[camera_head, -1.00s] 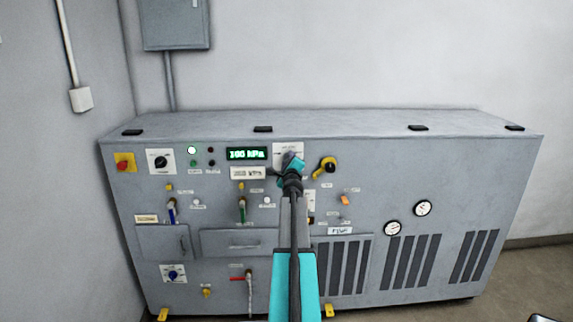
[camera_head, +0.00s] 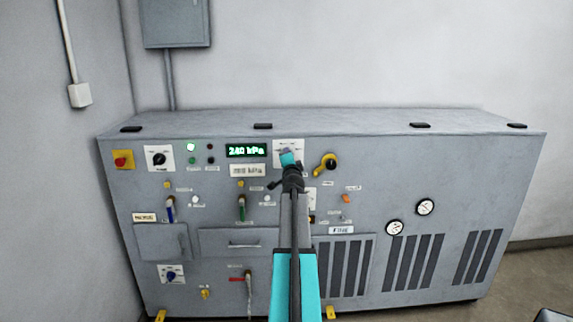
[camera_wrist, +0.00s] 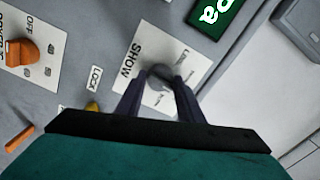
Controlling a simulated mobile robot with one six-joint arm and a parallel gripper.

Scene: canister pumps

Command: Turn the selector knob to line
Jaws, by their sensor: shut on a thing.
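The selector knob (camera_wrist: 160,76) is a small grey knob on a white label plate (camera_wrist: 133,62) that reads "SHOW". In the head view the plate (camera_head: 280,146) sits just right of the green display, and my gripper hides the knob there. My gripper (camera_wrist: 158,98) has its two dark fingers around the knob, shut on it. In the head view my gripper (camera_head: 288,160) reaches up to the plate from below. The small position labels by the knob are too blurred to read surely.
The green display (camera_head: 247,150) reads 240 kPa. A yellow and black rotary handle (camera_head: 327,164) is close on the right. An orange knob (camera_wrist: 22,52) with an "OFF" label and a "LOCK" label (camera_wrist: 95,78) show in the wrist view. Gauges (camera_head: 425,208) are farther right.

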